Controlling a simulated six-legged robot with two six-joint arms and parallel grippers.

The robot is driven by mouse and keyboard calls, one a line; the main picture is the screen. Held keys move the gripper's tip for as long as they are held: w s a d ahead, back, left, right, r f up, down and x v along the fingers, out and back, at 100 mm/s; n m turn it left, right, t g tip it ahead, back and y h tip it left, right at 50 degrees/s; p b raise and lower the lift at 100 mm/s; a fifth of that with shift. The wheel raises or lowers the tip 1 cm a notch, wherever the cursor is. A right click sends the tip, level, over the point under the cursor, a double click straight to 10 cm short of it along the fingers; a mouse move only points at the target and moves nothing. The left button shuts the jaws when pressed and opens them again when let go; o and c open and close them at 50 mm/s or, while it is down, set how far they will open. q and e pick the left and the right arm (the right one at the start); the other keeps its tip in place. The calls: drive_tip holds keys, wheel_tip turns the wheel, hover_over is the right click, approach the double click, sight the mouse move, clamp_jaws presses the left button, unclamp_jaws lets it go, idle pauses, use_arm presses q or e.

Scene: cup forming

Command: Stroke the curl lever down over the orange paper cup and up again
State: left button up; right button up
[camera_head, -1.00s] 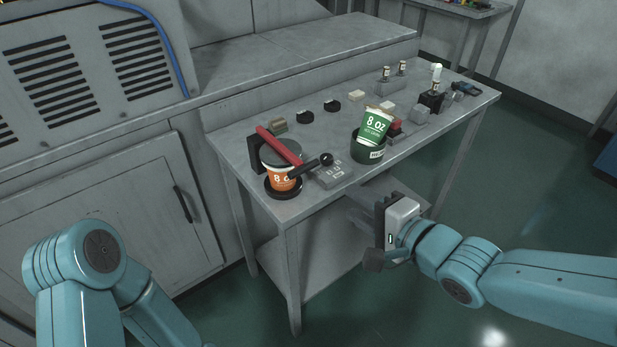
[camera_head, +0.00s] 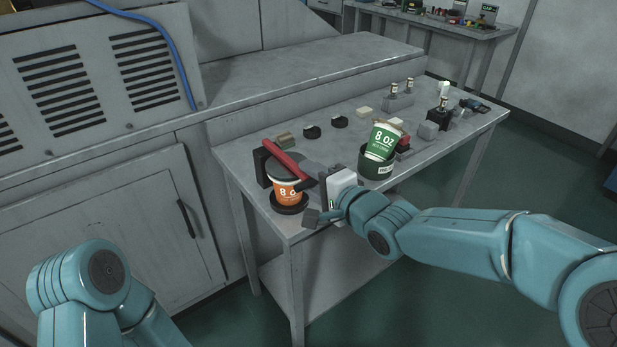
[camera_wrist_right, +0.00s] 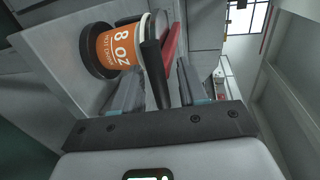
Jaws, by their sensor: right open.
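The orange paper cup (camera_head: 286,193) stands upright on a round black base at the table's near left corner. It also shows in the right wrist view (camera_wrist_right: 122,47). The curl lever's red arm (camera_head: 284,158) lies across the top of the cup, with a dark grey disc over the rim. My right gripper (camera_head: 314,196) is open just right of the cup. In the right wrist view the lever's black handle (camera_wrist_right: 151,68) lies between the two open fingers (camera_wrist_right: 158,88), which do not appear closed on it. My left gripper is out of view.
A green paper cup (camera_head: 382,142) sits tilted in a dark holder (camera_head: 375,166) to the right. Small blocks, black discs and bottles stand further back on the grey table (camera_head: 240,153). A grey cabinet (camera_head: 110,230) is at the left.

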drive_tip(key=shift+w+a+f, duration=0.1)
drive_tip(key=shift+w+a, duration=0.3)
drive_tip(key=shift+w, duration=0.15)
